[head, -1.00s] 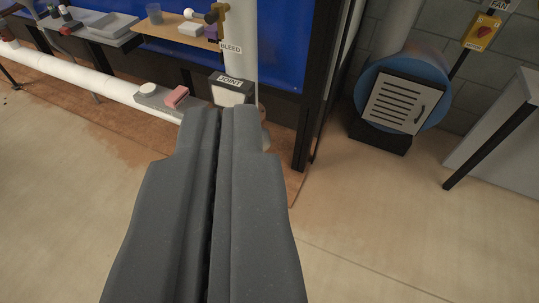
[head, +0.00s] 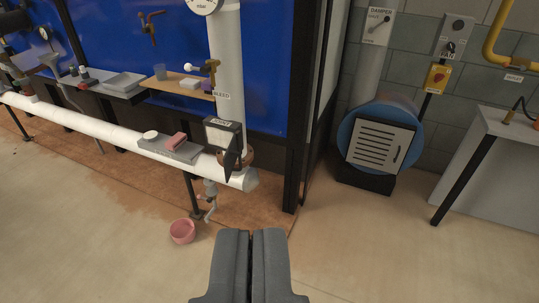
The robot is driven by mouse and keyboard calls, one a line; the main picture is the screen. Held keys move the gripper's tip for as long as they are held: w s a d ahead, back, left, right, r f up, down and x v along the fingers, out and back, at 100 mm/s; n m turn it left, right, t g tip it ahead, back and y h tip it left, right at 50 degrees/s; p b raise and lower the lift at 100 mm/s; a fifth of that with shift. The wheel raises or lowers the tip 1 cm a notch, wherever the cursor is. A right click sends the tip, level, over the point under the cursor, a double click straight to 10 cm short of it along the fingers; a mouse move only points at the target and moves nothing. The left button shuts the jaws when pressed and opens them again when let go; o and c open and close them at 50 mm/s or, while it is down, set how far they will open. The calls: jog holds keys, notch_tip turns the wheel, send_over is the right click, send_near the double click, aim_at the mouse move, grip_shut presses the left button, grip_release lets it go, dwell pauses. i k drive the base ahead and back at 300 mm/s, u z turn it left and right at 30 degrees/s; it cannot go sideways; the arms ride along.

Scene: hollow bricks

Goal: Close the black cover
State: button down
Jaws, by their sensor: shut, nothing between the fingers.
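A dark flap (head: 233,156), which looks like the black cover, stands out at an angle from a small black-rimmed box (head: 221,134) at the end of the white pipe. The box has a pale front face, and a label on its top is too small to read now. The flap looks swung open, with its edge toward me. My gripper (head: 250,234) is at the bottom middle of the head view, shut and empty. It is apart from the flap and lower in the picture, with floor showing between them.
The white pipe (head: 118,131) runs along the blue panel (head: 120,45), with a tray (head: 165,149) holding a pink block. A pink bowl (head: 182,231) sits on the floor. A blue drum (head: 352,130) and a grey bench (head: 480,165) stand right. The floor between is clear.

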aim_at(230, 157)
jog(key=z, duration=0.3)
jog(key=i, duration=1.8)
jog(key=u, duration=0.65)
